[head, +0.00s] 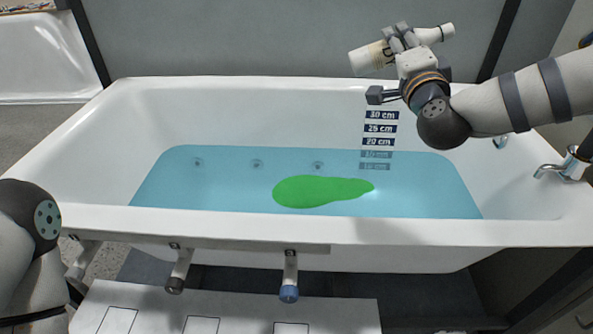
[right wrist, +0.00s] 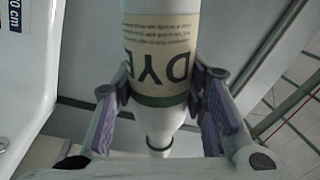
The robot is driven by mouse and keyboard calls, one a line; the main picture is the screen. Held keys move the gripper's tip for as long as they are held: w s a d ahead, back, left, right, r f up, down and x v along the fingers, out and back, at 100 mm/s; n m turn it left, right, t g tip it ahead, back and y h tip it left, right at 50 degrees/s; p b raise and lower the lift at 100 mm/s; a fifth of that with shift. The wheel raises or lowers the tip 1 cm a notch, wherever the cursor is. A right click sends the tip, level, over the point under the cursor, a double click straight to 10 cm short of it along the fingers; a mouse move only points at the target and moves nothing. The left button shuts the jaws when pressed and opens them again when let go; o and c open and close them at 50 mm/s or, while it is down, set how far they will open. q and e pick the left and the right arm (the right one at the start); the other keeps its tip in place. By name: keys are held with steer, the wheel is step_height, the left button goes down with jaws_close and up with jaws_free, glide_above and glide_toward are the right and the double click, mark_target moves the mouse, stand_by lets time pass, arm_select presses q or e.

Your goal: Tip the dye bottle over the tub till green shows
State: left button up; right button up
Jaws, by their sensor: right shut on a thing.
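The dye bottle (head: 369,59) is white with a "DYE" label and lies nearly level, its narrow neck to the right, at the upper right of the head view. My right gripper (head: 402,38) is shut on it. In the right wrist view the two pads of the right gripper (right wrist: 161,88) press on both sides of the bottle (right wrist: 160,22). The white tub (head: 230,100) holds blue water (head: 230,175). A bright green patch (head: 315,191) lies in the water near its middle. No stream from the bottle shows. My left gripper is not in view.
Depth labels (head: 379,128) mark the tub's inner wall below my right arm. A chrome tap (head: 570,165) stands at the right rim. Pipe fittings (head: 289,275) stick out at the front, above a white panel (head: 235,308). Another white basin (head: 45,55) is at the far left.

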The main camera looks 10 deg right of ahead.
steer(key=shift+s+r+n, duration=0.1)
steer(key=shift+r+n, duration=0.6)
steer(key=shift+r, duration=0.15)
steer(key=shift+f+n+p, duration=0.2)
steer(key=shift+n+p, duration=0.1)
steer(key=shift+f+y, duration=0.4)
step_height(320, 180, up, 2)
steer(key=n+p, duration=0.1)
steer(key=n, duration=0.2)
steer(key=shift+r+n+p, duration=0.2)
steer(key=shift+n+p, duration=0.1)
steer(key=shift+p, duration=0.05)
steer(key=n, duration=0.3)
steer(key=shift+y, duration=0.3)
steer(key=shift+f+n+g, duration=0.1)
steer(key=shift+n+g, duration=0.3)
steer(key=shift+n, duration=0.7)
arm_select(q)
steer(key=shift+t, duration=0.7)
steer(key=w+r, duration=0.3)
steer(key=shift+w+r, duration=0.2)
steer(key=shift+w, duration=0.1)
arm_select(e)
steer(key=shift+f, duration=0.15)
